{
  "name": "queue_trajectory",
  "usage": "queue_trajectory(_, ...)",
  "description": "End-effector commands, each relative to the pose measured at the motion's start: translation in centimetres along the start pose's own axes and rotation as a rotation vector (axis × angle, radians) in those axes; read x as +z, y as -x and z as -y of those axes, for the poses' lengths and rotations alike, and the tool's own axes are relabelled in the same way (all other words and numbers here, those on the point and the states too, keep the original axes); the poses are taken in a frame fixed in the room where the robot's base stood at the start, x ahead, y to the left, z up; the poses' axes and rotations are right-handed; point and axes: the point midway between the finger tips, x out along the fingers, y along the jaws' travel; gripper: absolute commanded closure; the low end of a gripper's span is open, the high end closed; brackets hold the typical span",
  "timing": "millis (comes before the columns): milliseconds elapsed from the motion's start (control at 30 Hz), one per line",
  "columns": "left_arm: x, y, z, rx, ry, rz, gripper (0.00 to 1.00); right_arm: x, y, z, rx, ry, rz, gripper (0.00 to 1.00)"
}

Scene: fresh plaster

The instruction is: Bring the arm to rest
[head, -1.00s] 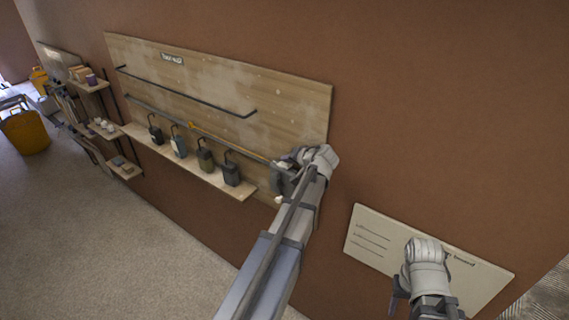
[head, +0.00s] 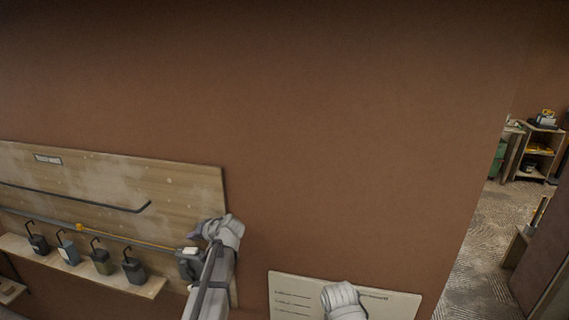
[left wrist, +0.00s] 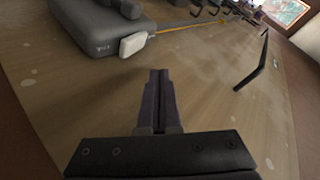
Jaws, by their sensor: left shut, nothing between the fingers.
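My left gripper (head: 196,231) is in front of the right end of the wooden wall board (head: 180,185). In the left wrist view its two dark fingers (left wrist: 160,100) are together with nothing between them. They stand out over the board, apart from a grey box (left wrist: 95,32) with a white block on its side. In the head view my left arm comes up from the bottom edge. Part of my right arm shows at the bottom, in front of a pale panel; its gripper is not visible.
A black rail (head: 75,198) runs along the board. The pale panel (head: 395,303) is on the brown wall. Bare wall lies above; a shelf unit (head: 536,150) stands far right.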

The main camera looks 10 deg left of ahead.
Motion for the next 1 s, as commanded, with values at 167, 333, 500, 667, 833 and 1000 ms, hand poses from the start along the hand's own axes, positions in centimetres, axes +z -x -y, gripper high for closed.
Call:
queue_trajectory(167, 4.8, 2.1, -6.1, 0.1, -0.037, 0.05, 1.0, -0.2, -3.4, 0.3, 0.0, 0.001, -0.001, 0.5)
queue_trajectory(333, 12.3, 6.3, -14.7, 0.276, -0.125, 0.144, 1.0, -0.5, -7.5, 0.7, 0.001, 0.002, -0.002, 0.5)
queue_trajectory(500, 20.8, 11.2, -22.3, 0.466, -0.255, 0.242, 1.0, -0.8, -11.6, 1.1, 0.002, 0.004, -0.002, 0.5)
queue_trajectory(667, 28.4, 15.8, -27.4, 0.633, -0.392, 0.322, 1.0, -1.0, -14.8, 1.4, 0.002, 0.006, -0.003, 0.5)
queue_trajectory(833, 34.0, 19.4, -30.1, 0.757, -0.51, 0.38, 1.0, -1.1, -16.9, 1.5, 0.003, 0.007, -0.003, 0.5)
queue_trajectory(1000, 36.2, 21.1, -30.9, 0.811, -0.564, 0.406, 1.0, -1.2, -17.5, 1.6, 0.003, 0.008, -0.004, 0.5)
